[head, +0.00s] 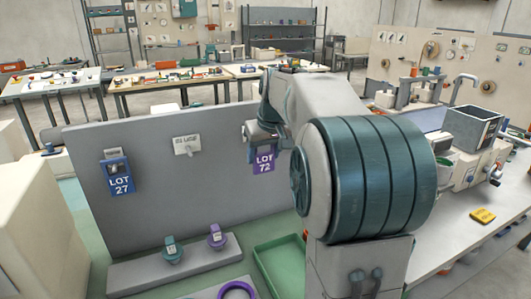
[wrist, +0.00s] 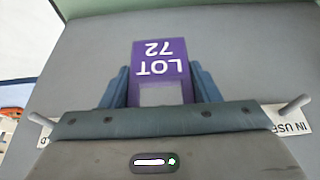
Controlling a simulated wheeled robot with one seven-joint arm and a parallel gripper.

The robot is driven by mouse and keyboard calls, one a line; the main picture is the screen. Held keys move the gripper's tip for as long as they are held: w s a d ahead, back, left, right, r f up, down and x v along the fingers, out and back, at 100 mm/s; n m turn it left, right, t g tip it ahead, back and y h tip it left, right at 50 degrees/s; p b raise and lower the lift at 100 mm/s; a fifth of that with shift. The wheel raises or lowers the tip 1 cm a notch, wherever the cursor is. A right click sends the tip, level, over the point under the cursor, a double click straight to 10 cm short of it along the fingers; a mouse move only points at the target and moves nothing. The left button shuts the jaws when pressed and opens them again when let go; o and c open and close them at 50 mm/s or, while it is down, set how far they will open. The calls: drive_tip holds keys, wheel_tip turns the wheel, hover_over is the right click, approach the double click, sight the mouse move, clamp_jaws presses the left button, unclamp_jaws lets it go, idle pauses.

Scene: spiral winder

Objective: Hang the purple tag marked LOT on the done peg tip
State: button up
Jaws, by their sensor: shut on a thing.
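The purple tag marked LOT 72 (head: 264,161) is in my gripper (head: 262,141), in front of the grey upright panel (head: 225,185). In the wrist view the tag (wrist: 160,56) sits upside down between the two blue fingers (wrist: 162,88), which are shut on it. The left sign shows only one letter, perhaps a D. In the head view my arm hides part of the panel's right side.
A blue LOT 27 tag (head: 119,178) hangs on the panel's left part. A small white sign (head: 187,145) is right of it. Below stand a teal piece (head: 172,250) and a purple piece (head: 216,236); a green tray (head: 262,270) lies to their right.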

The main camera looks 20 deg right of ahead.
drive_tip(key=shift+w+f+p, duration=0.2)
drive_tip(key=shift+w+p, duration=1.05)
drive_tip(key=shift+w, duration=1.6)
drive_tip(key=shift+w+f, duration=0.55)
drive_tip(key=shift+w, duration=0.15)
drive_tip(key=o, duration=1.1)
drive_tip(key=shift+c, duration=0.2)
drive_tip(key=v, duration=1.4)
